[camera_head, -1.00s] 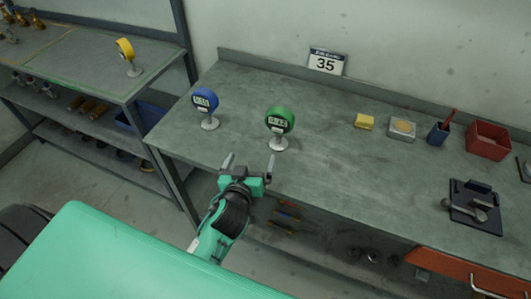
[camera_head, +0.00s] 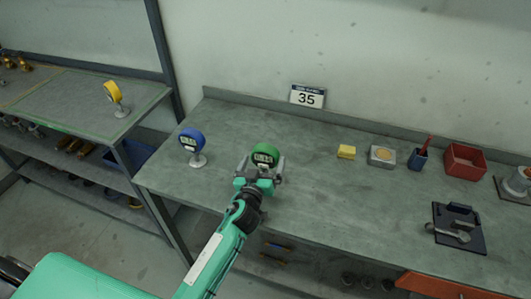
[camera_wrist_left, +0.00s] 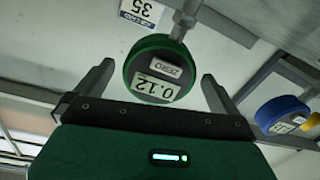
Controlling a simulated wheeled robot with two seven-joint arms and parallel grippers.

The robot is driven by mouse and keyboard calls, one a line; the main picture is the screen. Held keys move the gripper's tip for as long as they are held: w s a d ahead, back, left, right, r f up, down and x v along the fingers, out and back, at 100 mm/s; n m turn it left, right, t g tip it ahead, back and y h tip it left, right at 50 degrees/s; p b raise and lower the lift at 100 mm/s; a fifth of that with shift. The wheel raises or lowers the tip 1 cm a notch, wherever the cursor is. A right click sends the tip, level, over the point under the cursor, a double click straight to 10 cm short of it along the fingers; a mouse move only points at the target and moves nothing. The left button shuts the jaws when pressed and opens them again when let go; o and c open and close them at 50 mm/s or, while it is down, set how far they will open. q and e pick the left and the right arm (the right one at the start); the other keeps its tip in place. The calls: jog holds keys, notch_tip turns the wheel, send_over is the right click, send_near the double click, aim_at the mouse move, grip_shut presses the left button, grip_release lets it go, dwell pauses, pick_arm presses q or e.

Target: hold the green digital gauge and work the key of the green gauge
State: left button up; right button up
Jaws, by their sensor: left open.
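The green digital gauge (camera_head: 265,154) stands on the grey workbench, its round face toward me. In the left wrist view the green gauge (camera_wrist_left: 158,72) appears upside down, with a display reading 0.12 and a key marked ZERO (camera_wrist_left: 171,69). My left gripper (camera_head: 262,168) is open in front of the gauge. In the wrist view its two fingers stand on either side of the gauge, with gaps, so they appear not to touch it. The gauge's stem and base are mostly hidden behind my gripper in the head view. My right gripper is not in view.
A blue gauge (camera_head: 192,141) stands to the left on the same bench (camera_head: 320,190). A yellow gauge (camera_head: 113,92) is on the shelf further left.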

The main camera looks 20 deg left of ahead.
aim_at(264, 161)
pick_arm(q)
jog(key=shift+w, duration=1.8)
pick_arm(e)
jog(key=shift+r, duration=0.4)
pick_arm(q)
jog(key=shift+c, duration=0.4)
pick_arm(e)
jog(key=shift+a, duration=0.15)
pick_arm(q)
jog(key=c, duration=1.1)
jog(key=shift+c, duration=0.3)
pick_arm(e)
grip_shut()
